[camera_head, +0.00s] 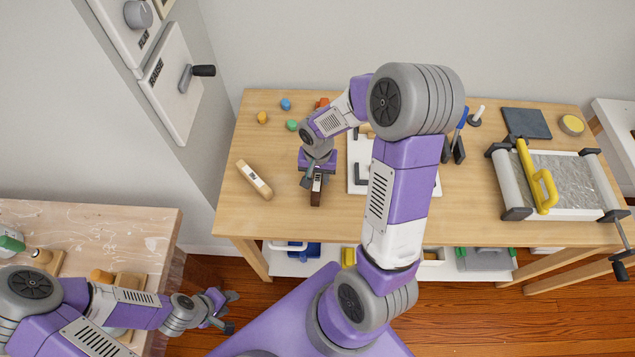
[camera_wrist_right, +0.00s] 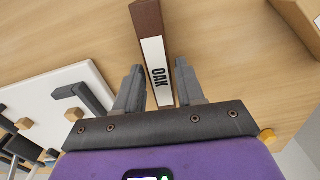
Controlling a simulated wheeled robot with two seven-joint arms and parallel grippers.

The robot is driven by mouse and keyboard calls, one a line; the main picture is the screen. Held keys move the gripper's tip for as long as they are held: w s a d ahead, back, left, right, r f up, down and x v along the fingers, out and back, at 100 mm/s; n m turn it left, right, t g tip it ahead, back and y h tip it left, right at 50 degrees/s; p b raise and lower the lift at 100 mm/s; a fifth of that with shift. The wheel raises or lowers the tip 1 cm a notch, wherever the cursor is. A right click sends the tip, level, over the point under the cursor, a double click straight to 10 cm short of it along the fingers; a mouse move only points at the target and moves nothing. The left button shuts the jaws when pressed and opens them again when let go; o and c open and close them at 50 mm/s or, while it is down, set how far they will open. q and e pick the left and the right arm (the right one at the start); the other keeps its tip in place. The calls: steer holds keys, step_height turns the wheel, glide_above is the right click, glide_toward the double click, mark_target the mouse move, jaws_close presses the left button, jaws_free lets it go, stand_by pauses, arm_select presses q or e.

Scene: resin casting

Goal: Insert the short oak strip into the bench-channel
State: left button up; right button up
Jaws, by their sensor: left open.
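The oak strip (camera_head: 316,195) is a dark brown bar lying on the wooden bench, with a white "OAK" label that shows in the right wrist view (camera_wrist_right: 157,70). My right gripper (camera_head: 312,181) is over the strip. In the right wrist view its two fingers (camera_wrist_right: 159,80) stand on either side of the strip, with small gaps. A white board with dark grey pieces (camera_wrist_right: 60,112) lies beside it, partly hidden by my right arm in the head view (camera_head: 355,184); I cannot tell whether it is the bench-channel. My left gripper (camera_head: 227,310) is open and empty, away from the bench.
A pale labelled wooden bar (camera_head: 254,180) lies left of the oak strip. Small coloured pieces (camera_head: 286,104) sit behind. A roller frame with a yellow handle (camera_head: 545,187) stands at the right. The front left of the bench (camera_head: 240,220) is clear.

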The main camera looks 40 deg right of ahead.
mark_target(318, 178)
jaws_close()
steer(key=shift+r+p, duration=2)
steer(key=shift+r, duration=0.6)
